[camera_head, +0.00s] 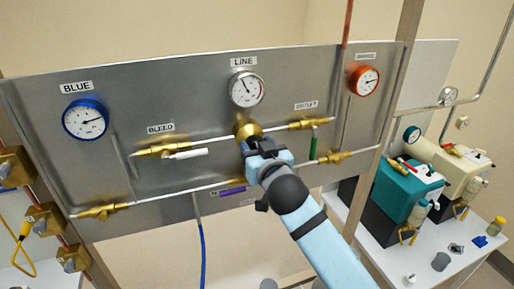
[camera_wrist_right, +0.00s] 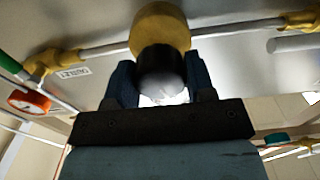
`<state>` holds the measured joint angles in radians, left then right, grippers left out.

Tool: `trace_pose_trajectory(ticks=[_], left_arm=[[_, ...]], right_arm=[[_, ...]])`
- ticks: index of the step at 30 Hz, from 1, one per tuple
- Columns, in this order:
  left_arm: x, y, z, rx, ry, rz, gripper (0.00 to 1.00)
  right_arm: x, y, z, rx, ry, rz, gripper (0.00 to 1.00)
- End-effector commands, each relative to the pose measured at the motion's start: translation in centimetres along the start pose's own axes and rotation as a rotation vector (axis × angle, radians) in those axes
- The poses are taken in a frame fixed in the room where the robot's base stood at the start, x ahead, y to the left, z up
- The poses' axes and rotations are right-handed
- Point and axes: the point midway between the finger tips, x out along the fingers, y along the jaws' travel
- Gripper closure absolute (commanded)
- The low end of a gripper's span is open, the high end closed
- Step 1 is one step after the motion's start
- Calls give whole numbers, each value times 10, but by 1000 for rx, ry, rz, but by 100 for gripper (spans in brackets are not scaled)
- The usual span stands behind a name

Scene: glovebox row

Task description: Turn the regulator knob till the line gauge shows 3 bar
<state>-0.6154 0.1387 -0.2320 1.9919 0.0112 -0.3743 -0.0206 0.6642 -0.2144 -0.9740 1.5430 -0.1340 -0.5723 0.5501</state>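The line gauge (camera_head: 246,89) is a white dial under the LINE label in the upper middle of the metal panel. Its needle leans to the upper left; the numbers are too small to read. The brass regulator body (camera_head: 247,130) sits just below the gauge and also shows in the right wrist view (camera_wrist_right: 160,26). My right gripper (camera_head: 256,148) is at the regulator from the front. In the right wrist view the dark round regulator knob (camera_wrist_right: 162,72) lies between its two fingers, which appear to touch it on both sides. In the head view the gripper hides the knob. My left gripper is out of view.
Blue (camera_head: 86,119) and orange (camera_head: 364,80) gauges flank the line gauge. A white-handled valve (camera_head: 185,154) lies left of the regulator, a green-handled valve (camera_head: 313,142) right, a purple handle (camera_head: 232,191) below. A wooden post (camera_head: 385,125) stands right of the panel.

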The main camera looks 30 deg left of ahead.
Motion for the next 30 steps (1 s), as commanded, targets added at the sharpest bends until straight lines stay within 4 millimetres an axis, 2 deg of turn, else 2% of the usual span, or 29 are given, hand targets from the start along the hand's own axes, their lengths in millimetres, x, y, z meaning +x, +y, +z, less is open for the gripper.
trace_pose_trajectory(ticks=[11,30], left_arm=[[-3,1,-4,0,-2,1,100],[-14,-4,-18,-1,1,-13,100]], right_arm=[[0,0,-1,-88,0,0,74],[0,0,-1,-537,-1,0,74]])
